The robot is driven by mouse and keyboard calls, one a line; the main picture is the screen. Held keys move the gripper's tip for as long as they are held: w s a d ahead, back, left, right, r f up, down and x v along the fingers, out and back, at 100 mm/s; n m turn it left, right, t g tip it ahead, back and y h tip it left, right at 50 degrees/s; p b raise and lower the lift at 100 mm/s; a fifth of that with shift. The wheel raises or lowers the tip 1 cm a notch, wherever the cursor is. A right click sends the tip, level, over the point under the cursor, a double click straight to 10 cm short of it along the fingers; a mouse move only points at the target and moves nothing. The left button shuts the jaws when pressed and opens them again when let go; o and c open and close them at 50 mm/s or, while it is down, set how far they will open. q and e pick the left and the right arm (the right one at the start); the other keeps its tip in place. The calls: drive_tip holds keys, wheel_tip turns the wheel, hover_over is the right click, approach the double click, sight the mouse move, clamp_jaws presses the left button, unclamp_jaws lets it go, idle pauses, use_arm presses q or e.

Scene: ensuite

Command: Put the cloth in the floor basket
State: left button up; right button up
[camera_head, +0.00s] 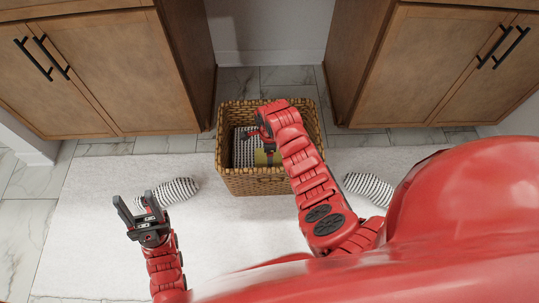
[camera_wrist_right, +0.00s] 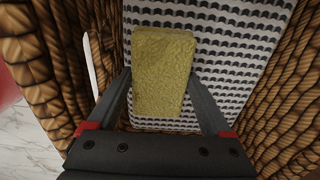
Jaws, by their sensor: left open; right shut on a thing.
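The woven floor basket (camera_head: 258,183) stands on the pale mat between two wooden cabinets. My right gripper (camera_head: 262,141) reaches down into it. In the right wrist view it is shut on a thick yellow block (camera_wrist_right: 163,58), which looks like a folded cloth or a sponge; I cannot tell which. The yellow block is held within the basket walls, over a black-and-white patterned piece (camera_head: 242,152) inside. I cannot tell whether the block touches that piece. In the head view my arm partly hides the block. My left gripper (camera_head: 137,202) is open and empty over the mat's left side.
A striped item (camera_head: 176,190) lies on the mat (camera_head: 100,230) near my left gripper, and another striped item (camera_head: 369,188) lies right of the basket. Wooden cabinets (camera_head: 110,80) and (camera_head: 430,70) flank the basket. The mat's left side is mostly clear.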

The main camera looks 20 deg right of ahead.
drive_tip(key=o, duration=1.1)
drive_tip(key=shift+o, duration=0.2)
